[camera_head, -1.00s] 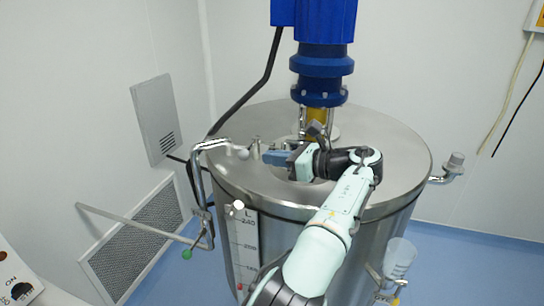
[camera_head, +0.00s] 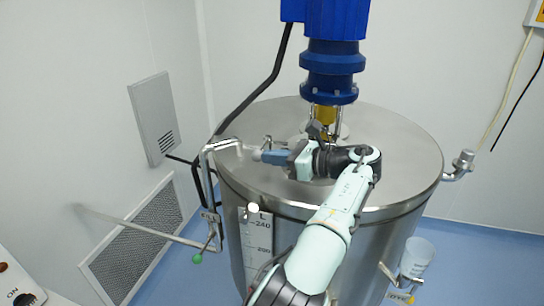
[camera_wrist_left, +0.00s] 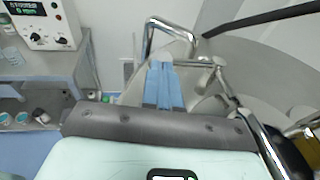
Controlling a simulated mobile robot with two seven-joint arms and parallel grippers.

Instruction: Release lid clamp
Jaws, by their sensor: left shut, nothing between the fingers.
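The steel tank lid (camera_head: 390,160) is seen from above in the head view. My left gripper (camera_head: 263,156) is just above its left rim, with its blue fingers shut, empty and pointing left. A pale round knob (camera_head: 255,154) is right at the fingertips, by the end of a bent steel pipe (camera_head: 222,144); I cannot tell if they touch. No clamp is clearly made out; my gripper hides part of the lid. My right gripper is not seen.
A blue motor (camera_head: 333,62) stands over the lid's middle. A dark hose (camera_head: 262,85) runs down to the left rim. A green-tipped valve handle (camera_head: 197,258) hangs at the lower left.

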